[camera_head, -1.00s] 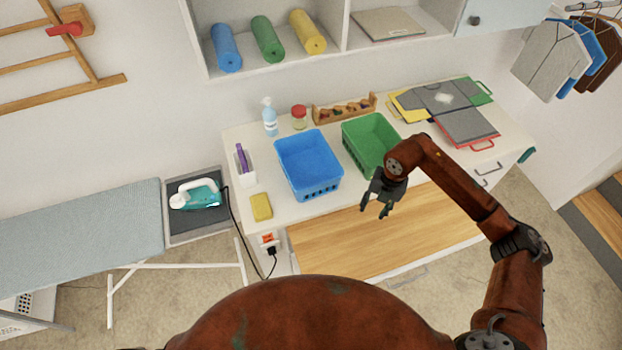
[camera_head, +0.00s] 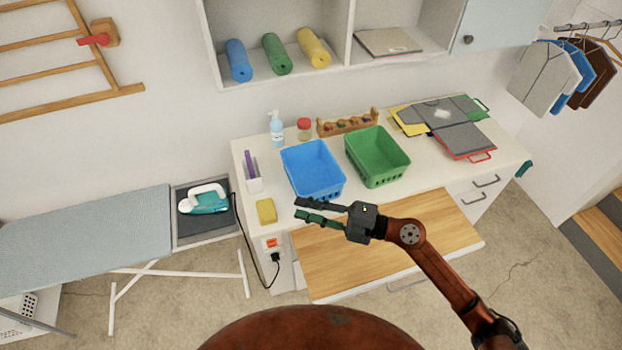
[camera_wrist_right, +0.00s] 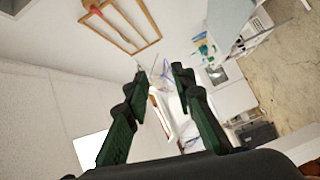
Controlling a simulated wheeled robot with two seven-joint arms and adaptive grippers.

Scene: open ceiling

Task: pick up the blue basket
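The blue basket (camera_head: 313,170) stands upright on the white counter, left of the green basket (camera_head: 377,157), and looks empty. My right gripper (camera_head: 304,210) is just in front of the blue basket's near side in the head view, its fingers pointing left. The fingers are apart with nothing between them. In the right wrist view the gripper (camera_wrist_right: 158,85) also shows its two dark green fingers spread, with the room beyond them; I cannot make out the blue basket there. My left gripper is not in view.
A yellow sponge (camera_head: 266,211) lies left of the gripper. A spray bottle (camera_head: 277,129), a red-lidded jar (camera_head: 304,128) and a wooden rack (camera_head: 347,122) stand behind the baskets. A wooden pull-out board (camera_head: 400,240) lies in front. An iron (camera_head: 204,199) rests at left.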

